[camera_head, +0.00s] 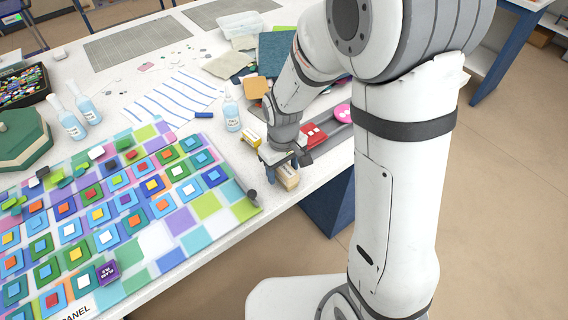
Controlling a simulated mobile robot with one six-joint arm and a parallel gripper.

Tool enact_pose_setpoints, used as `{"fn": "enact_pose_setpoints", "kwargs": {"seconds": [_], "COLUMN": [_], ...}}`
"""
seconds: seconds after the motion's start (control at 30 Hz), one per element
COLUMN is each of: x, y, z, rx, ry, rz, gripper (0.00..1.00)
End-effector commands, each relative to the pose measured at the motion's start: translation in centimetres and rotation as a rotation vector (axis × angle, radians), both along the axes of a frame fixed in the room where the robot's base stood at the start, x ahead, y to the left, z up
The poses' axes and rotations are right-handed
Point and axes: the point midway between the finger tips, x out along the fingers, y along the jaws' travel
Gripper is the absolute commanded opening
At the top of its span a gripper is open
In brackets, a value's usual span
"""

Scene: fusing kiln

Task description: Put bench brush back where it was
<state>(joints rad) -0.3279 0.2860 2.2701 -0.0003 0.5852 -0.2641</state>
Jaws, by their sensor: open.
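My gripper (284,160) is low over the table's front edge, pointing down, with its jaws open. A light wooden block-shaped piece (288,179) shows just below and in front of the jaws. It may be part of the bench brush, but the rest of it is hidden by my gripper. I cannot tell whether it touches the fingers. No other thing in view is clearly the bench brush.
A patterned panel with coloured glass squares (158,239) fills the left of the white table. A yellow box (250,138), a red item (313,135) and a clear bottle (231,115) stand close around my gripper. A striped sheet (172,97) lies behind.

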Motion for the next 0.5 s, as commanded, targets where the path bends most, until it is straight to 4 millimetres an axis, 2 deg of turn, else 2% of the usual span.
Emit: {"fn": "enact_pose_setpoints", "kwargs": {"seconds": [0.17, 0.5], "x": [0.1, 0.1], "y": [0.1, 0.1], "z": [1.6, 8.8], "rx": [0.002, 0.002], "ry": [-0.005, -0.005], "rz": [0.0, 0.001], "gripper": [0.58, 0.58]}}
